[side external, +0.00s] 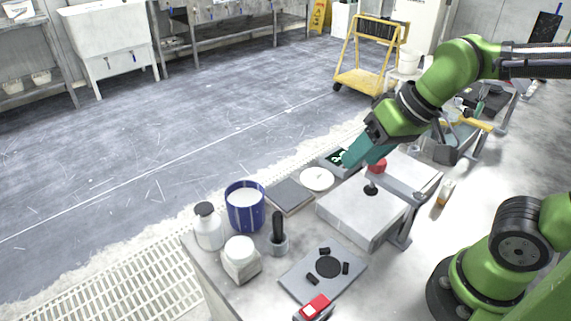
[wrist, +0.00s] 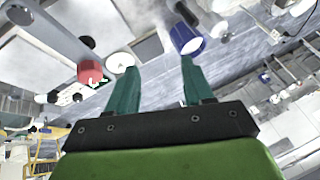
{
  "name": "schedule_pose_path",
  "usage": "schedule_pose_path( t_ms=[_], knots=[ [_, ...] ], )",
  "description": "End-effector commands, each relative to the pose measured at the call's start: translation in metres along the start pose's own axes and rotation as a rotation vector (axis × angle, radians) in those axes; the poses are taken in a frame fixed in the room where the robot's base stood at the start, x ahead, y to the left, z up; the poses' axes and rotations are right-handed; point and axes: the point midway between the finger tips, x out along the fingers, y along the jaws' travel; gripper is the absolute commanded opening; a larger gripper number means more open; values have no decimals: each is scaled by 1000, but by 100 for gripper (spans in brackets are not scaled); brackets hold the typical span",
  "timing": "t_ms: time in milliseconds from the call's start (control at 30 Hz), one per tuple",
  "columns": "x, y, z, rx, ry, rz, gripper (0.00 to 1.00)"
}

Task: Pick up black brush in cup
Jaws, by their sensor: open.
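The black brush (side external: 278,226) stands upright in a small grey cup (side external: 278,246) near the front left of the bench. In the wrist view a dark upright shape (wrist: 186,14) beside the blue pot may be the brush; the cup is not clear there. My gripper (side external: 354,158) is above the back of the bench, well right of the brush and cup. Its two teal fingers (wrist: 158,68) are apart with nothing between them.
A blue pot (side external: 245,210), white bottle (side external: 208,230) and white-lidded jar (side external: 240,262) stand close around the cup. A grey plate with black pieces (side external: 300,277) lies in front. A large grey box (side external: 355,213) with a red-knobbed arm (side external: 378,166) stands near my gripper.

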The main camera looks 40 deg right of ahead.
Motion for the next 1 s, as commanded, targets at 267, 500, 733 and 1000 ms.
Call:
schedule_pose_path(
  t_ms=[267, 500, 733, 1000],
  knots=[
    [55, -83, -15, -82, -248, 153, 52],
    [80, -127, -31, 50, -260, 324, 52],
    [84, -119, -33, 161, -236, 364, 52],
    [137, -99, -17, 159, -239, 365, 52]
  ],
)
